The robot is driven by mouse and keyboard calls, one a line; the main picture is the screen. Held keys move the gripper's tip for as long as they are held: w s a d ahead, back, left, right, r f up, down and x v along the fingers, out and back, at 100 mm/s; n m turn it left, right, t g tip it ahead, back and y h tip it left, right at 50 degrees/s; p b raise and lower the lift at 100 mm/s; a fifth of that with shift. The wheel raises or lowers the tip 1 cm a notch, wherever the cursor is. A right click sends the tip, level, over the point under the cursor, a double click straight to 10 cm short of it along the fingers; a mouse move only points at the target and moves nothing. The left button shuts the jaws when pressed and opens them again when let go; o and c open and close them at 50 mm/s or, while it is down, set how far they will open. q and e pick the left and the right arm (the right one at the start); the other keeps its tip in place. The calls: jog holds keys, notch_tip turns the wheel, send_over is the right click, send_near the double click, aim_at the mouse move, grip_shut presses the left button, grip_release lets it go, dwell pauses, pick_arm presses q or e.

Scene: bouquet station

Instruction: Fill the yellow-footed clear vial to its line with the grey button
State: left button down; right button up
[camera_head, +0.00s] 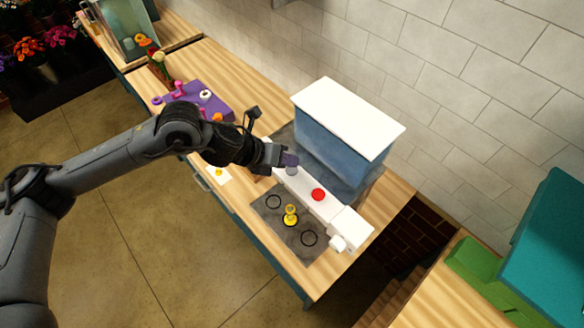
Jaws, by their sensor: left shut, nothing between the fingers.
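The clear vial with a yellow foot (290,216) stands on the dark grey mat (277,228), between two black ring marks. Its fill level and line are too small to make out. The grey button (292,171) sits on the white ledge of the dispenser, left of a red button (318,195). My left gripper (289,160) is shut and empty, with its fingertips right at the grey button. I cannot tell whether they touch or press it. My right gripper is out of view.
The blue dispenser tank with a white lid (348,105) stands behind the ledge. A purple rack (205,98) with small coloured pieces lies further left. A green tray (487,272) is on the right counter.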

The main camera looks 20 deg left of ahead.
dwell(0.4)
pick_arm(q)
jog(key=shift+f, duration=0.1)
jog(key=shift+f+b, duration=0.35)
jog(key=shift+b, duration=0.1)
jog(key=shift+f, duration=0.3)
dwell(0.7)
jog(key=shift+f+b, duration=0.35)
jog(key=shift+b, duration=0.2)
jog(key=shift+r, duration=0.25)
jog(key=shift+r+p, duration=0.6)
jog(key=shift+r, duration=0.25)
